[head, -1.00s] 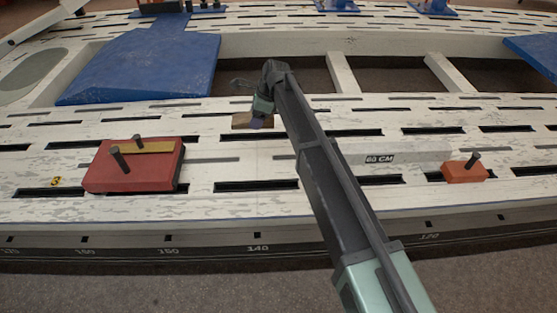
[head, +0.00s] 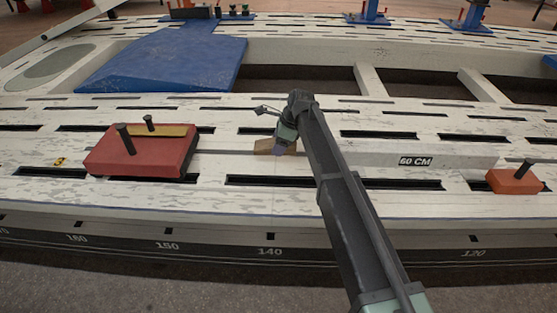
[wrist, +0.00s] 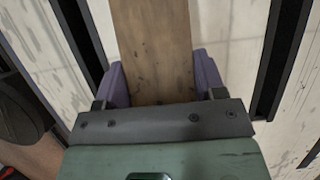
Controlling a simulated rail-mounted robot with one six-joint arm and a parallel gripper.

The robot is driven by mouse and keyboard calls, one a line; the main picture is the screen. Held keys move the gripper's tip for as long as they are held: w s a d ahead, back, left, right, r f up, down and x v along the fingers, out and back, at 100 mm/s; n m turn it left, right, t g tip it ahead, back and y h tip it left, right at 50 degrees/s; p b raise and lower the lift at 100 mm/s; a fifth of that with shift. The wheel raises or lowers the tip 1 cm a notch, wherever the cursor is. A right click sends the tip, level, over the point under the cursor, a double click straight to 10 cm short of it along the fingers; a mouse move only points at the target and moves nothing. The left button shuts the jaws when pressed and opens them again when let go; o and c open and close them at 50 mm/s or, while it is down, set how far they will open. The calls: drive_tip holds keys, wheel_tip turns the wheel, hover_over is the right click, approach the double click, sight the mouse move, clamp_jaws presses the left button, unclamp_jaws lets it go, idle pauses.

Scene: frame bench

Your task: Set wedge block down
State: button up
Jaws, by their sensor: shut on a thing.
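My gripper (head: 279,150) is over the near white deck of the bench. In the wrist view its purple fingers (wrist: 160,84) are on either side of a brown wooden wedge block (wrist: 152,40), shut on it. In the head view the wedge block (head: 264,146) shows as a small tan piece at the fingertips, partly hidden by the gripper. I cannot tell whether its underside touches the deck.
A red block with dark pegs (head: 142,155) lies to the left on the slotted white deck (head: 230,207). A white bar labelled 60 CM (head: 450,155) and an orange block (head: 515,180) are to the right. A blue ramp-like plate (head: 165,62) lies behind.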

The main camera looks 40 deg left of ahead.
sight(278, 159)
wheel_tip(278, 159, down, 4)
drive_tip(key=b, duration=0.3)
drive_tip(key=shift+f, duration=0.15)
drive_tip(key=shift+r, duration=0.25)
drive_tip(key=shift+f, duration=0.2)
drive_tip(key=o, duration=1.1)
drive_tip(key=shift+r, duration=0.1)
